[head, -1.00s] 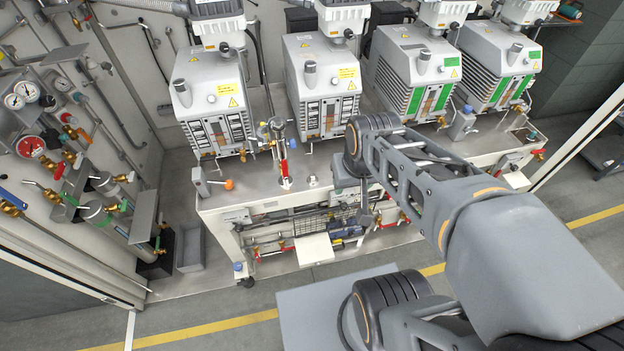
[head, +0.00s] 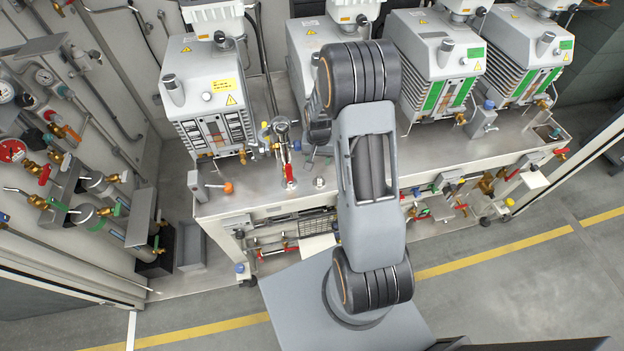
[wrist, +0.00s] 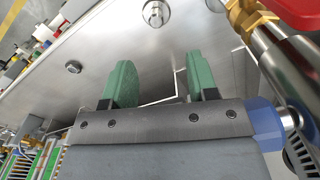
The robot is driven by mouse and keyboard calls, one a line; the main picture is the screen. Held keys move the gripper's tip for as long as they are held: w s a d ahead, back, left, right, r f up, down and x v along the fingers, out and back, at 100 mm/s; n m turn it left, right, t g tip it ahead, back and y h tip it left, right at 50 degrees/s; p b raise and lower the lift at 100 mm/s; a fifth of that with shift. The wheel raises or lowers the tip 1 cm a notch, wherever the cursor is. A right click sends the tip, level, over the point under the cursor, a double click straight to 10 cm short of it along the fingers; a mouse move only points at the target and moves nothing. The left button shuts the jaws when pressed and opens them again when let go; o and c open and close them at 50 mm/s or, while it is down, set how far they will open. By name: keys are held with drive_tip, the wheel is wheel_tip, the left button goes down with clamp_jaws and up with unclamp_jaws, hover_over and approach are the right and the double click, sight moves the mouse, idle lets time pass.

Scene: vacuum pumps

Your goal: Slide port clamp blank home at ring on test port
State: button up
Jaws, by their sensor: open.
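My gripper (wrist: 161,78) shows its two green fingers apart in the wrist view, with nothing between them, above the steel bench top. A round steel fitting (wrist: 155,12) stands on the bench beyond the fingertips, apart from them. A smaller round steel piece (wrist: 73,67) is to the left. I cannot tell which of these is the port clamp blank or the ring. A metal pipe (wrist: 285,62) with a brass fitting runs close by the right finger. In the head view, the upright valve assembly with a red handle (head: 289,174) and a small round fitting (head: 319,183) stand on the bench.
Several grey vacuum pumps (head: 205,90) line the back of the bench (head: 250,199). A grey block with an orange knob (head: 197,186) sits at its left end. A wall panel with gauges and valves (head: 60,180) is at the left. Bare bench lies under the fingers.

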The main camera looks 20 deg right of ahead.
hover_over(319, 177)
wheel_tip(319, 177, down, 6)
drive_tip(key=shift+s+d+r, duration=0.1)
drive_tip(key=shift+s+d, duration=0.05)
drive_tip(key=shift+a+f+p, duration=0.2)
drive_tip(key=shift+f+p, duration=0.85)
drive_tip(key=shift+f, duration=2.25)
clamp_jaws()
